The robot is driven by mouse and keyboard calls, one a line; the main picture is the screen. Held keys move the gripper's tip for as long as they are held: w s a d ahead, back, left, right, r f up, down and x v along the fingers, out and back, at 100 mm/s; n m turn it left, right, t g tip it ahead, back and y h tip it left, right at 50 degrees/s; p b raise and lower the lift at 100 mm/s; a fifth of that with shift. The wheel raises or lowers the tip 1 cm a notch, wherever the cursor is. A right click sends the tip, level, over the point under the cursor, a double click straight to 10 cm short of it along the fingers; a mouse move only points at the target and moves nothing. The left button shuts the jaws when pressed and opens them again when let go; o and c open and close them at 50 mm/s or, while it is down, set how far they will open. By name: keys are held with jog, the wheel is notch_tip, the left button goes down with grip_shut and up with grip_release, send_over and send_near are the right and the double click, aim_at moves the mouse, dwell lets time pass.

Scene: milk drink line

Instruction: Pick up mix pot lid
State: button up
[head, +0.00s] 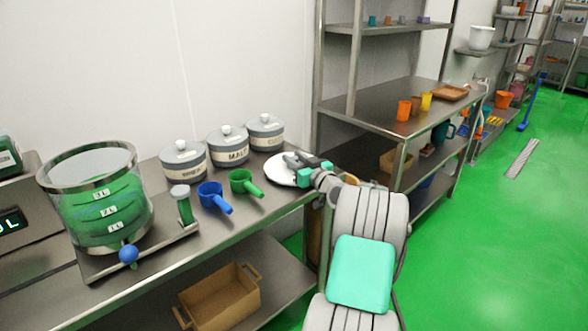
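A white round disc, seemingly the mix pot lid (278,174), is at the right end of the steel counter (245,213). It looks flat on the counter, though any small gap under it cannot be seen. My gripper (297,162) reaches in from the right over the lid's middle and hides its centre and part of its right side. The fingers are too small and too covered to tell whether they are open or shut on the lid's knob. The clear mix pot (98,195), with green content and a blue tap knob, stands open-topped at the left.
Three grey lidded canisters (184,160) stand along the wall behind. A shelf post (317,190) stands close to my arm on the right.

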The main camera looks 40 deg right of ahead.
grip_shut()
jog(key=shift+r, duration=0.1)
dwell(0.3)
